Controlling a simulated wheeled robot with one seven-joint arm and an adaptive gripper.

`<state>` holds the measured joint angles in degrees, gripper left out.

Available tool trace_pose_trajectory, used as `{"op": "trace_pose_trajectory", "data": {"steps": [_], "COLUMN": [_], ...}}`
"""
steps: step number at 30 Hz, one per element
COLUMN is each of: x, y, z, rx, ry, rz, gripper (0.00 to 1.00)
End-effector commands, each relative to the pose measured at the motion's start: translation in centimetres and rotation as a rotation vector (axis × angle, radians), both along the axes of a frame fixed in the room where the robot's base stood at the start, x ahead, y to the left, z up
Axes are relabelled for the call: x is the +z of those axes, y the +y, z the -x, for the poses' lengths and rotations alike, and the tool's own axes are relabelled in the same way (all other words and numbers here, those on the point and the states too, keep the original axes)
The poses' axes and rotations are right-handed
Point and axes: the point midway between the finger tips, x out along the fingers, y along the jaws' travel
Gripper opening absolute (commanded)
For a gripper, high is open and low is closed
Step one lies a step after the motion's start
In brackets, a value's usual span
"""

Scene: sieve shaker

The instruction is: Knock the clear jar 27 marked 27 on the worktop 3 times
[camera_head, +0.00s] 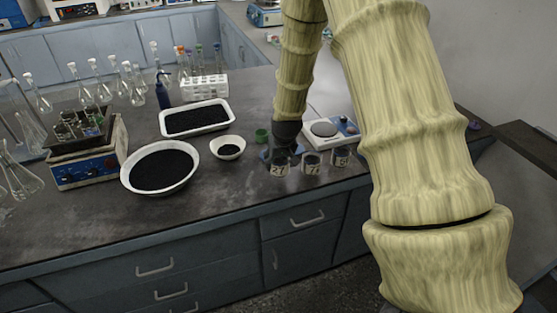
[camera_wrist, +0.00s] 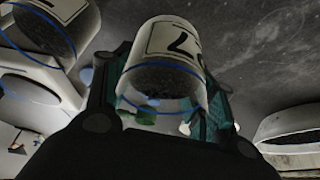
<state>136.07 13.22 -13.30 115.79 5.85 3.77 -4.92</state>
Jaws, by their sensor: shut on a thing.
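The clear jar 27 (camera_head: 279,170) bears a white label marked 27 and has dark contents low inside. It is in my gripper (camera_head: 281,152), which comes down from above near the front edge of the worktop (camera_head: 235,190). In the wrist view the jar (camera_wrist: 165,75) stands between the two fingers of my gripper (camera_wrist: 165,110), which are shut on it. In the head view the jar's base is at or close above the worktop; I cannot tell whether it touches.
A second labelled jar (camera_head: 311,163) and a third (camera_head: 341,157) stand just right of jar 27. A scale (camera_head: 330,132) is behind them. A small white bowl (camera_head: 228,147), a large bowl (camera_head: 160,168) and a tray (camera_head: 196,118) hold black grains to the left. The front worktop is clear.

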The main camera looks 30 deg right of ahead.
Motion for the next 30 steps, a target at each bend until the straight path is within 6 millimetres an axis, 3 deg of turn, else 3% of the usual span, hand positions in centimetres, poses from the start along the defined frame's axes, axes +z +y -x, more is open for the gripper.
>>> {"op": "trace_pose_trajectory", "data": {"steps": [10, 19, 30], "x": [-0.3, -4.4, -4.2], "y": [-0.1, 0.0, 0.1], "z": [0.0, 0.1, 0.5], "rx": [0.0, 0.0, 0.0], "ry": [0.0, 0.001, 0.011], "rz": [0.0, 0.0, -0.004], "gripper": [0.26, 0.23, 0.23]}}
